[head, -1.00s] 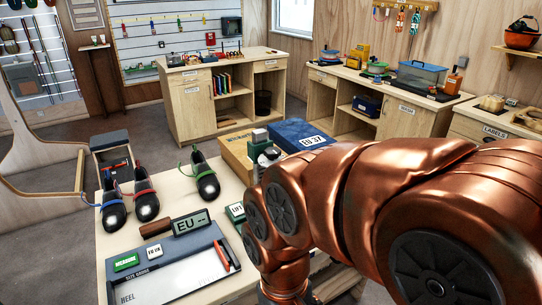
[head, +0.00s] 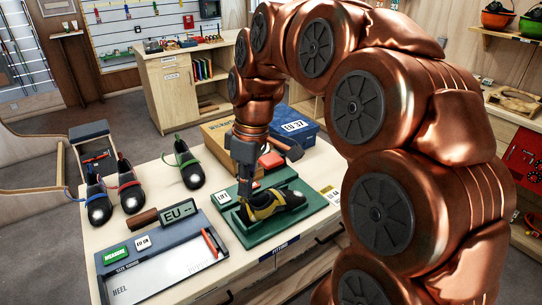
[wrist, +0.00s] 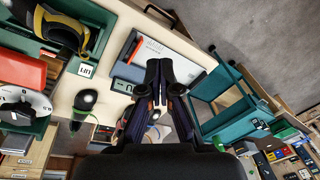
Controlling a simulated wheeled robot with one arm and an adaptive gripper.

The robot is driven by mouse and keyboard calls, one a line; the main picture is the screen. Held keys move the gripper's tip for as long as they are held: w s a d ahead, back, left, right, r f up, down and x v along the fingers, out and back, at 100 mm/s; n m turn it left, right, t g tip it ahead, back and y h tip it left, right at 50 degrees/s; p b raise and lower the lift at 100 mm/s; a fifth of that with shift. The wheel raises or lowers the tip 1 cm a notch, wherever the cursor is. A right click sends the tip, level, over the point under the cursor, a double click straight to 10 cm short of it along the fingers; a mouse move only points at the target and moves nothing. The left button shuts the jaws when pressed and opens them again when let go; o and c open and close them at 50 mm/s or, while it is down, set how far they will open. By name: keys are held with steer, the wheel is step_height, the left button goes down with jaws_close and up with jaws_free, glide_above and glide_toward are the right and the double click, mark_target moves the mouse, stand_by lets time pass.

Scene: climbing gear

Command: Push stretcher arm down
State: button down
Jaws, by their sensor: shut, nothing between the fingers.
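The green stretcher base (head: 229,221) sits on the bench and bears a black and yellow shoe (head: 282,204). The shoe also shows in the wrist view (wrist: 64,30), at upper left. A red block (head: 270,160) and a dark handle-like part (head: 287,148) are at the back of the stretcher; I cannot tell clearly which part is its arm. The red block also shows in the wrist view (wrist: 22,72), above a white dial (wrist: 22,106). My gripper (head: 246,190) is shut and empty, pointing down beside the shoe's heel end. I cannot tell whether it touches anything.
A LIFT label (head: 222,197) is on the base's left side. A size gauge (head: 160,262) lies at front left. Several dark shoes, one with green trim (head: 190,170), stand at the left. A blue EU 37 box (head: 296,126) is behind.

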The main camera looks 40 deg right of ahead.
steer(key=w+d+r+n, duration=0.2)
steer(key=w+d+r, duration=0.1)
steer(key=w+d, duration=0.25)
steer(key=n+t+p, duration=0.1)
steer(key=t+p, duration=0.1)
glide_toward(272, 158)
steer(key=shift+d+r, duration=0.15)
steer(key=shift+b+x, duration=0.4)
steer(key=shift+x, duration=3.15)
step_height(272, 158, down, 14)
steer(key=s+d+b, duration=0.2)
steer(key=b, duration=0.9)
steer(key=shift+r, duration=0.2)
